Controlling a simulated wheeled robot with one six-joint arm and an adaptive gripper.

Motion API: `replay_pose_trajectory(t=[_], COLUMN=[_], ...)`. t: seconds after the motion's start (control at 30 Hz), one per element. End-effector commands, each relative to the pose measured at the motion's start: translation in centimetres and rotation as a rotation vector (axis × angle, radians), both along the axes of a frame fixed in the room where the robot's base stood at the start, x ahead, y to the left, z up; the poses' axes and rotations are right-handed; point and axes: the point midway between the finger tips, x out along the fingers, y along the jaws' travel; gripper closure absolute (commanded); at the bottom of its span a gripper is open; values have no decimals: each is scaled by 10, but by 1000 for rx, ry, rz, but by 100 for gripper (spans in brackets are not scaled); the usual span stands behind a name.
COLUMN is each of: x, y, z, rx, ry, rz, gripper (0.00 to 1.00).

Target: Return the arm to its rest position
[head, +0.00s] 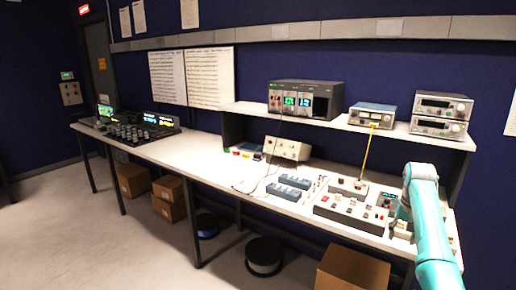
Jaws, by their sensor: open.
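My teal arm (431,232) rises from the bottom right corner and bends at its top, over the right end of the workbench (213,150). My gripper (399,213) is small and partly hidden at the arm's left side, low over the bench's right end. It is open, and nothing shows held in it. Its fingertips are hard to make out against the panels behind.
Control panels with switches (352,207) crowd the bench beside the arm. A raised shelf (345,125) carries instruments, including two stacked units (441,114). A yellow cable (367,152) hangs down from it. A cardboard box (351,270) stands below. Open floor (90,235) lies left.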

Motion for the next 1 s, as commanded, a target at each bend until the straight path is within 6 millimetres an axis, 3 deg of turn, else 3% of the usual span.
replay_pose_trajectory(t=[0.23,0.47,0.7,1.0], x=[-5,-25,-64,-132], y=[23,53,88,132], z=[-87,-181,-264,-339], rx=[-23,-55,-85,-120], ry=[-67,-162,-261,-388], rz=[34,77,120,169], gripper=[45,45,45,45])
